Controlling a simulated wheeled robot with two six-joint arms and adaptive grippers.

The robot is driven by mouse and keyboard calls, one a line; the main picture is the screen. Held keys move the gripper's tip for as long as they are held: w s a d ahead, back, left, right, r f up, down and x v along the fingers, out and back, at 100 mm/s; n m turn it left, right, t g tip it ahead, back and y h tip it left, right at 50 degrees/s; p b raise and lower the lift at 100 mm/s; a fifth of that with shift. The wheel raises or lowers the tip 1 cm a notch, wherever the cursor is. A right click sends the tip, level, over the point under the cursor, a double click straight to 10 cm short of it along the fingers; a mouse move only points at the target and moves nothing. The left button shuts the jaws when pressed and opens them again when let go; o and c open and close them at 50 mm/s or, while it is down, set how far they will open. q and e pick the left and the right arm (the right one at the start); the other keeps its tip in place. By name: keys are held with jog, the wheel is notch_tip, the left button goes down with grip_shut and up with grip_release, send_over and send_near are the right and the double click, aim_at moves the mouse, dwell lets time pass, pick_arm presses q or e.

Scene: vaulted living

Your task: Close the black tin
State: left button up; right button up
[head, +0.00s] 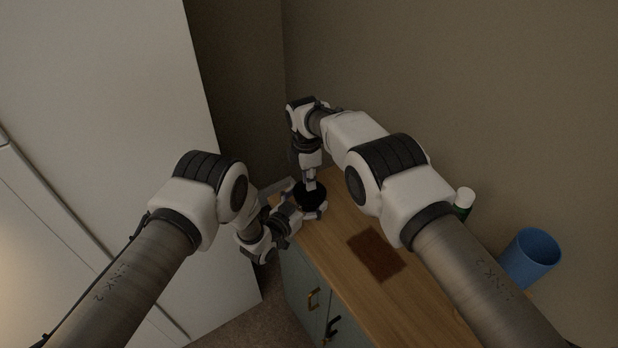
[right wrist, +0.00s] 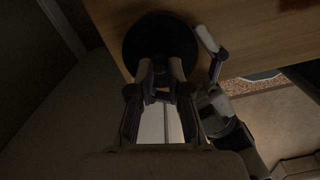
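The black tin (head: 310,196) stands on the far end of the wooden cabinet top, partly hidden by my grippers. In the right wrist view a round black disc (right wrist: 158,38), the tin or its lid, lies beyond my fingertips. My right gripper (head: 310,183) points down over the tin. Its fingertips (right wrist: 161,70) are close together over the disc's near edge; what lies between them is too dark to tell. My left gripper (head: 304,200) reaches in from the left, with fingers spread on either side of the tin; contact is unclear. One left finger (right wrist: 211,42) shows beside the disc.
The wooden cabinet top (head: 335,234) carries a dark brown mat (head: 376,254), a blue cup (head: 531,257) and a white-capped green bottle (head: 463,202), partly behind my right arm. A wall stands behind. A tall white unit (head: 110,110) stands at left.

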pick_arm(q)
jog(key=shift+a, duration=0.1)
pick_arm(e)
jog(key=shift+f, duration=0.1)
pick_arm(q)
jog(key=v, duration=1.1)
jog(key=shift+s+a, duration=0.15)
jog(key=shift+s, duration=0.25)
pick_arm(e)
jog(key=shift+f, duration=0.15)
pick_arm(q)
jog(key=shift+f, duration=0.15)
